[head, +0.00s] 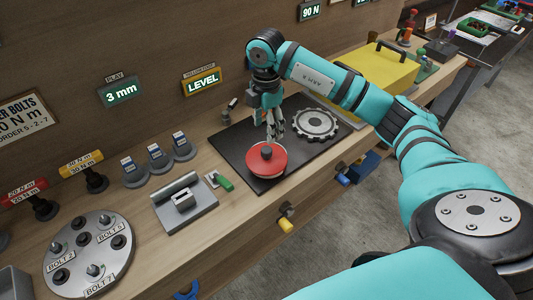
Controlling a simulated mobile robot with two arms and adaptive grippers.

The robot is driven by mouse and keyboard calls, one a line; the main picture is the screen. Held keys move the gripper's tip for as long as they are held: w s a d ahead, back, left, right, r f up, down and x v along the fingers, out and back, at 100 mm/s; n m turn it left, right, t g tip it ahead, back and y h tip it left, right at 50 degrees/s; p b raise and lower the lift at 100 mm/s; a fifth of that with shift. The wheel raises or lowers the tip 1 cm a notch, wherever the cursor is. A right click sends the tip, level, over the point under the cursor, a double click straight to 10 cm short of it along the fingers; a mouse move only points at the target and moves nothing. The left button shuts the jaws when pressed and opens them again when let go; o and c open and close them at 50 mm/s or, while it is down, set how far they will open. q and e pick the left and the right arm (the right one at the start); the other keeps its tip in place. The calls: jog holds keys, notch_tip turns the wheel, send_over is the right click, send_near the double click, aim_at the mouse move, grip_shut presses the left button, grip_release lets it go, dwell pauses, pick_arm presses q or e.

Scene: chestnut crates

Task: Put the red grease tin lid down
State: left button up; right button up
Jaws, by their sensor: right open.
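The red grease tin lid (264,164) is a round red disc with a small dark knob at its middle. It is on or just over the black mat (233,146) on the bench; what is under it is hidden. My right gripper (271,138) points down right at the far edge of the lid. Its fingers are open and look close to the knob, but I cannot tell whether they touch it. My left gripper is not in view.
A grey gear (316,123) lies on the mat to the right of the lid. A green-handled tool (221,182), a grey block fixture (184,204) and a round bolt plate (88,255) stand to the left. A yellow case (378,72) stands behind my right arm.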

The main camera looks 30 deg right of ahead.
aim_at(266, 149)
notch_tip(266, 149, down, 4)
jog(key=shift+r+p, duration=0.25)
jog(key=shift+p, duration=0.1)
jog(key=shift+s+a+f+p, duration=0.1)
jog(key=shift+a+f+p, duration=0.05)
jog(key=shift+f+p, duration=0.35)
notch_tip(266, 149, down, 4)
jog(key=shift+s+r+p, duration=0.1)
jog(key=shift+r+p, duration=0.05)
jog(key=shift+p, duration=0.6)
jog(key=shift+a+f, duration=0.1)
jog(key=shift+f, duration=0.3)
jog(key=shift+c, duration=0.2)
grip_shut()
jog(key=shift+r, duration=0.15)
